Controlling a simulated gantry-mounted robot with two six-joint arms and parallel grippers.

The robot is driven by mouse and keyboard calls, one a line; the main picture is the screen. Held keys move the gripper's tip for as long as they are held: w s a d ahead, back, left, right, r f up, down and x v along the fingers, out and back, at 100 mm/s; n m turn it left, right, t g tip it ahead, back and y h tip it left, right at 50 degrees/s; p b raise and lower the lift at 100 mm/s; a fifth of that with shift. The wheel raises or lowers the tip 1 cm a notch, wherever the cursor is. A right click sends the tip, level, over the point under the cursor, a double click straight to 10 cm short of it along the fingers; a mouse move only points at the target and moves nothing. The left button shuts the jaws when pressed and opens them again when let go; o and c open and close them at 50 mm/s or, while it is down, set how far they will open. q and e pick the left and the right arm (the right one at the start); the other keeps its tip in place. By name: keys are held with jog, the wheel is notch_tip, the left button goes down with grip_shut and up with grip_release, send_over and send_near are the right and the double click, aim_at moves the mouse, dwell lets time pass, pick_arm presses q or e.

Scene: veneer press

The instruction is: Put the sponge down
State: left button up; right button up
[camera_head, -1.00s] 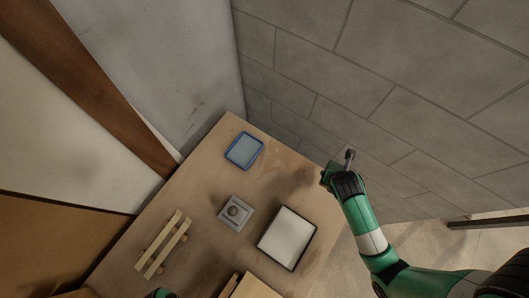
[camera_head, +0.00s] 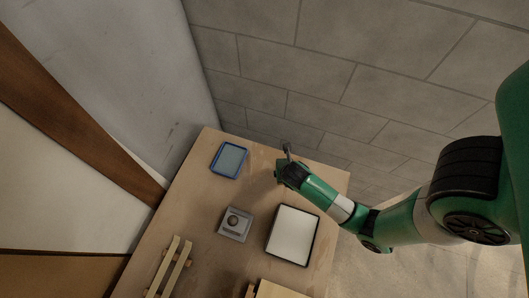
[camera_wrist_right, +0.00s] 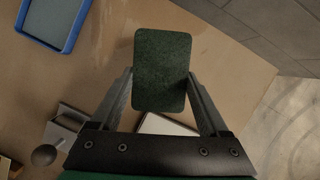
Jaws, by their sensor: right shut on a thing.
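The sponge (camera_wrist_right: 163,70) is a dark green rounded rectangle in the right wrist view. My right gripper (camera_wrist_right: 160,98) is shut on it, one finger at each long side, and holds it over the wooden table. In the head view my right gripper (camera_head: 288,162) is above the table's far edge, right of the blue tray; the sponge is hard to make out there. What lies directly under the sponge is hidden. My left gripper is not in view.
The blue-rimmed tray (camera_head: 216,170) lies at the far left of the wooden table (camera_head: 190,215). A grey block with a round knob (camera_head: 234,223), a dark-rimmed white tray (camera_head: 293,234) and wooden slats (camera_head: 168,268) lie nearer. A tiled wall (camera_head: 330,60) stands behind.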

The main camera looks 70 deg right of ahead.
jog(key=w+d+f+b, duration=0.1)
jog(key=w+f, duration=0.1)
jog(key=w+f+b, duration=0.1)
jog(key=w+f, duration=0.2)
jog(key=w+d+f+b, duration=0.1)
jog(key=w+f, duration=0.1)
jog(key=w, duration=0.1)
jog(key=shift+w+d+f, duration=0.15)
jog(key=shift+w+d, duration=0.1)
jog(key=shift+d, duration=0.1)
jog(key=shift+w+f+b, duration=0.2)
jog(key=shift+f+b, duration=0.4)
jog(key=shift+f, duration=1.2)
jog(key=shift+f, duration=0.15)
jog(key=o, duration=1.5)
jog(key=shift+c, duration=0.2)
